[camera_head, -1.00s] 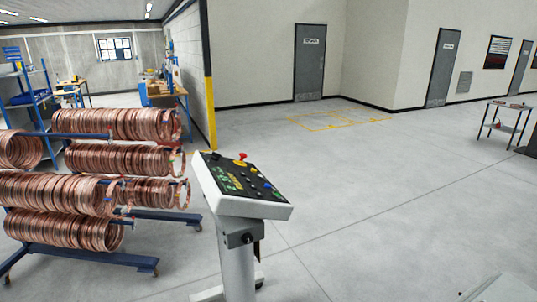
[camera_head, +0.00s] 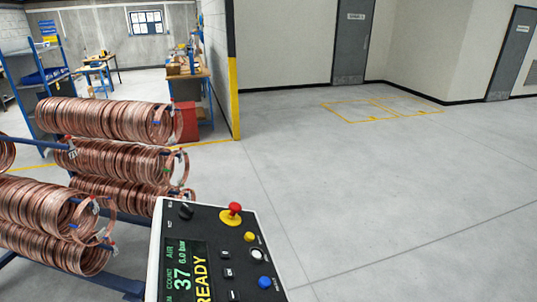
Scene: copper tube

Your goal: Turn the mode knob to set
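The control panel (camera_head: 213,237) stands at the bottom centre, its black face tilted toward me. A black knob (camera_head: 186,211) sits at its upper left corner, with small labels beside it too small to read surely; it looks like the mode knob. Its pointer direction is hard to tell. Two more small black controls show lower down, one of them a switch (camera_head: 228,273). A red mushroom button (camera_head: 234,210) on a yellow base is at the top right of the panel. The display (camera_head: 188,272) reads READY, 37 and 6.0 bar. Neither of my grippers is in view.
Yellow, white and blue buttons (camera_head: 264,283) run down the panel's right side. A rack of copper coils (camera_head: 105,118) stands close on the left. A workbench (camera_head: 189,75) and blue shelves (camera_head: 48,75) are behind it. The floor (camera_head: 400,190) to the right is clear.

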